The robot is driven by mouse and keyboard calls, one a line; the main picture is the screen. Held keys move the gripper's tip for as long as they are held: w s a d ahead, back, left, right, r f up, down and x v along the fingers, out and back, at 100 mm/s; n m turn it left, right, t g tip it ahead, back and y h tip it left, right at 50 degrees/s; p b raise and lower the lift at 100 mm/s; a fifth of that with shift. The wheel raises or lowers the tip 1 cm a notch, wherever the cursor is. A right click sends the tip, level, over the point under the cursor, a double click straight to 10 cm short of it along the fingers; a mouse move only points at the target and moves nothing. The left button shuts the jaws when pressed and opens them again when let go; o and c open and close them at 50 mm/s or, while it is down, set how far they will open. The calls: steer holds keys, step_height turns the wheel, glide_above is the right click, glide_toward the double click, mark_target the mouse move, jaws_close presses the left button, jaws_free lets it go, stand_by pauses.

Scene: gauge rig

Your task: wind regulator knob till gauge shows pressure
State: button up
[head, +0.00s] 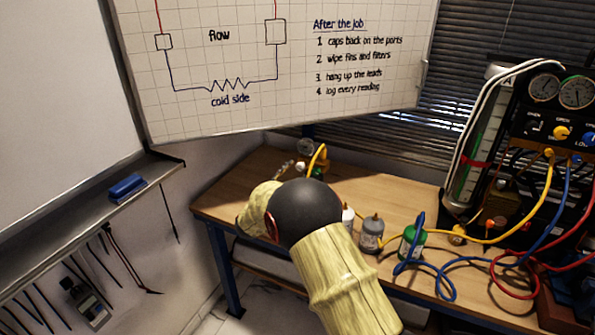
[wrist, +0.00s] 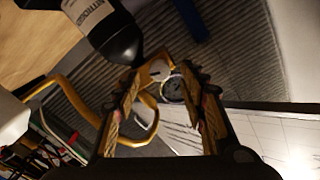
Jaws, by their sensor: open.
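In the wrist view my gripper (wrist: 165,97) is open, its two yellow-brown fingers apart with nothing visibly clamped. Between and beyond the fingertips is the brass regulator (wrist: 152,72) at the neck of a black cylinder marked NITROGEN (wrist: 105,30). A pale round part on it may be the knob, but I cannot tell for sure. A small round gauge (wrist: 173,88) shows beside it; its reading is too small to make out. In the head view the regulator's gauge (head: 306,147) stands at the back of the bench, behind my arm, which hides my gripper and the cylinder.
A yellow hose (head: 318,158) curves from the regulator. Small bottles, including a green one (head: 412,242), stand on the bench (head: 385,200) right of my arm. Blue, yellow and red hoses lead to a manifold with two gauges (head: 560,90) at the right. A whiteboard (head: 280,100) hangs above.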

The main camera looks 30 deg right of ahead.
steer(key=v, duration=0.8)
